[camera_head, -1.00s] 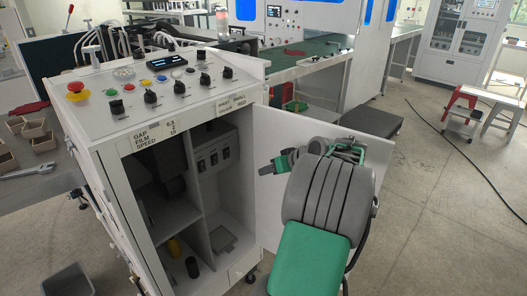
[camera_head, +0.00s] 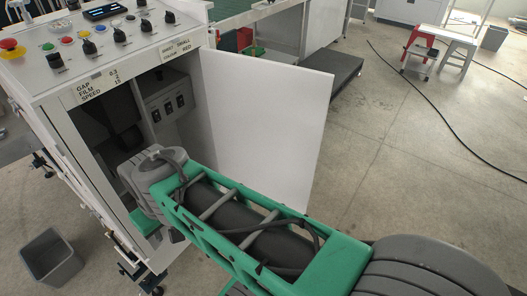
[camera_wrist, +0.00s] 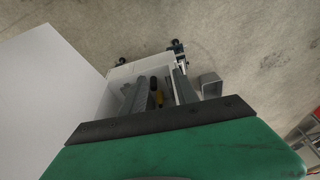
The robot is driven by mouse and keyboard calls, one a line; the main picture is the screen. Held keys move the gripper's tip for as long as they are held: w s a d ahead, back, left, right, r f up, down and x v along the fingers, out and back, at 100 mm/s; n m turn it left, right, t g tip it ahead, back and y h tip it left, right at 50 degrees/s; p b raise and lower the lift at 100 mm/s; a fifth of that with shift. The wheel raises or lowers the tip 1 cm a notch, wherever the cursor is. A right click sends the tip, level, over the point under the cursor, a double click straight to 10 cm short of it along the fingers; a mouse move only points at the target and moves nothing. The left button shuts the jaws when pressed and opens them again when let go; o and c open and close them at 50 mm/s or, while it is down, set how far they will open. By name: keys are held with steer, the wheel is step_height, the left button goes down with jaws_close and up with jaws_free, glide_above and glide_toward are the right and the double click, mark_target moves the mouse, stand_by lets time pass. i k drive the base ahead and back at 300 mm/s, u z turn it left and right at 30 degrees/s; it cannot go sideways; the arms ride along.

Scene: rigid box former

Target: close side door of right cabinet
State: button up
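The white cabinet (camera_head: 150,55) with the knobbed control panel stands at the left of the head view. Its door (camera_head: 265,125) is a plain white panel, swung wide open from the right edge of the front opening. In the wrist view the door (camera_wrist: 45,95) fills the left side. My arm crosses low in front of the opening and the door. My gripper (camera_head: 145,222) is mostly hidden behind the grey wrist, at the lower part of the opening; a green piece shows.
A grey bin (camera_head: 52,258) stands on the floor left of the cabinet; it also shows in the wrist view (camera_wrist: 211,85). A dark low platform (camera_head: 333,72) lies beyond the door.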

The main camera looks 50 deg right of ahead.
mark_target(268, 117)
steer(key=k, duration=0.8)
steer(key=z, duration=2.25)
steer(key=i, duration=3.15)
steer(key=u, duration=1.85)
